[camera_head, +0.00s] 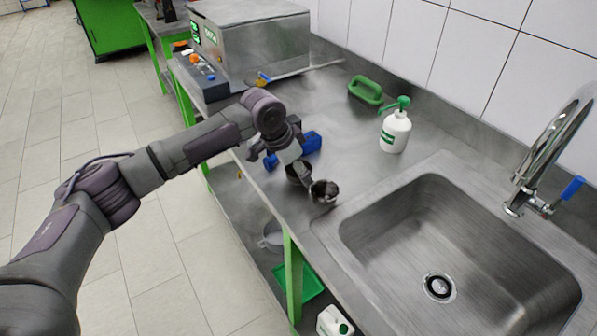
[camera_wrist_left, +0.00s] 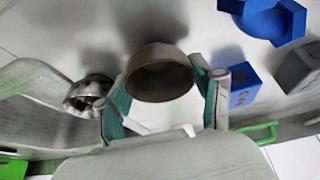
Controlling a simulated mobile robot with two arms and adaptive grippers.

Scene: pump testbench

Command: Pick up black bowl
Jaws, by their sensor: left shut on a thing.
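A dark bowl, the black bowl (camera_head: 296,174), is at the front edge of the metal counter, left of the sink. In the left wrist view the black bowl (camera_wrist_left: 160,82) sits between the two teal-padded fingers and looks brownish grey. My left gripper (camera_head: 291,158) is shut on it; the gripper also shows in the left wrist view (camera_wrist_left: 163,92). I cannot tell whether the bowl is clear of the counter. My right gripper is not in view.
The sink (camera_head: 440,285) with its tap (camera_head: 545,150) lies to the right. A blue object (camera_head: 312,142) lies just behind my gripper. A grey machine (camera_head: 260,45) stands at the far end.

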